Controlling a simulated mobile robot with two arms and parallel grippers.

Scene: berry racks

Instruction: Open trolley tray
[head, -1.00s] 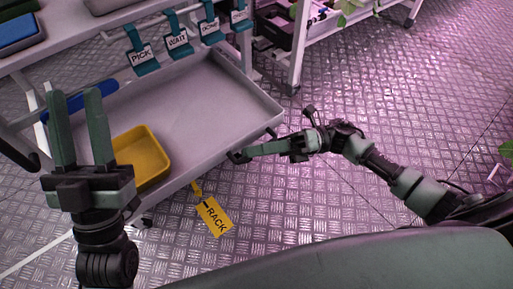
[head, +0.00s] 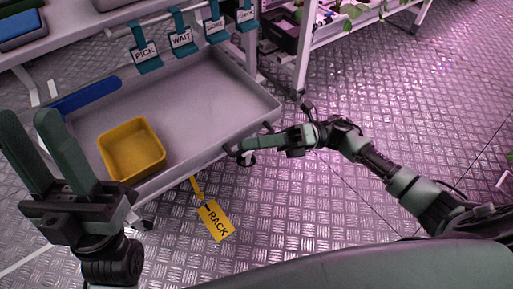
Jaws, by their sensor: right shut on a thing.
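The trolley tray (head: 205,88) is a grey shallow drawer that stands out from under the trolley's top shelf. A yellow bin (head: 132,148) and a blue long object (head: 88,95) lie in it. My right gripper (head: 236,150) is shut on the tray's front edge, right of the middle. My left gripper (head: 28,130) is upright at the left, its two fingers apart and empty, in front of the tray's left part. It hides the tray's left front corner.
A yellow RACK tag (head: 215,219) hangs below the tray's front edge. Several teal label hooks, such as the PICK one (head: 145,56), hang from the shelf above. A dark crate (head: 280,32) stands on a rack at the back.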

